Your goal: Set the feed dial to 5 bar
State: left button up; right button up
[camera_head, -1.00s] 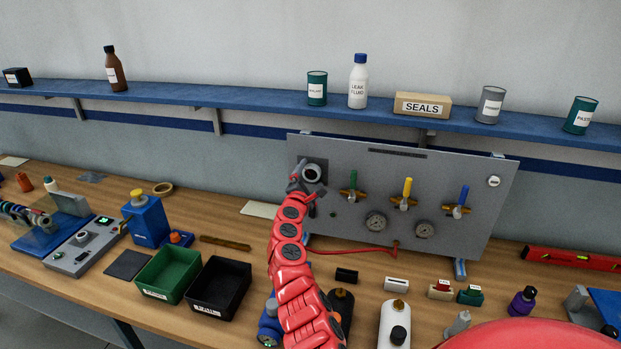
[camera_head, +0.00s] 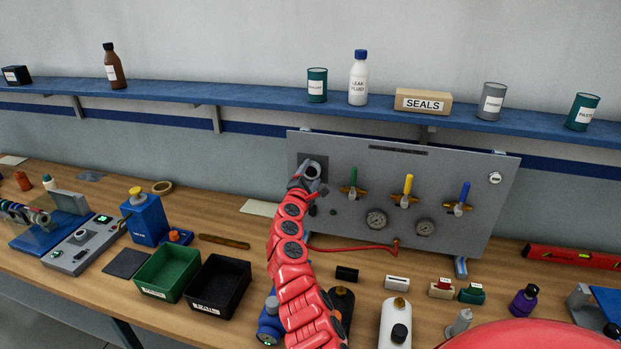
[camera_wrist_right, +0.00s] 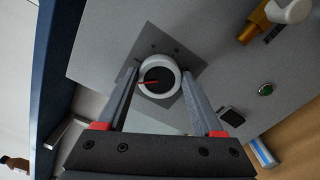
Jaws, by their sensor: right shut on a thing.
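The feed dial (camera_head: 313,169) is a round knob with a pale ring and dark centre, on a dark square plate at the upper left of the grey panel (camera_head: 341,225). In the right wrist view the dial (camera_wrist_right: 158,65) shows a red pointer mark on its dark face; I cannot read any scale figures. My right gripper (camera_head: 303,181) reaches up to the dial from below, and in the wrist view its two fingers (camera_wrist_right: 160,86) lie on either side of the dial's ring, shut on it. My left gripper is not in view.
The panel also carries green (camera_head: 353,176), yellow (camera_head: 408,185) and blue (camera_head: 463,193) valve handles and two gauges (camera_head: 376,220). A red hose (camera_head: 350,248) runs along its bottom. Green (camera_head: 166,274) and black bins (camera_head: 219,286) stand left of my right arm.

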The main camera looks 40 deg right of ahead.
jog(key=m+b, duration=0.3)
jog(key=b, duration=0.2)
jog(key=f+m+b, duration=0.1)
jog(key=m+b, duration=0.3)
jog(key=b, duration=0.1)
jog(key=m+b, duration=0.3)
jog(key=b, duration=0.3)
jog(key=shift+f+m, duration=0.2)
jog(key=shift+m, duration=0.1)
jog(key=m+b, duration=0.9)
jog(key=b, duration=0.3)
jog(key=shift+w, duration=0.1)
jog(key=m+b, duration=0.2)
jog(key=m, duration=0.1)
jog(key=shift+a+r, duration=0.1)
jog(key=shift+r, duration=0.05)
jog(key=shift+w+r+m+b, duration=0.15)
jog(key=shift+m+b, duration=0.55)
jog(key=shift+m, duration=0.8)
jog(key=o, duration=1.4)
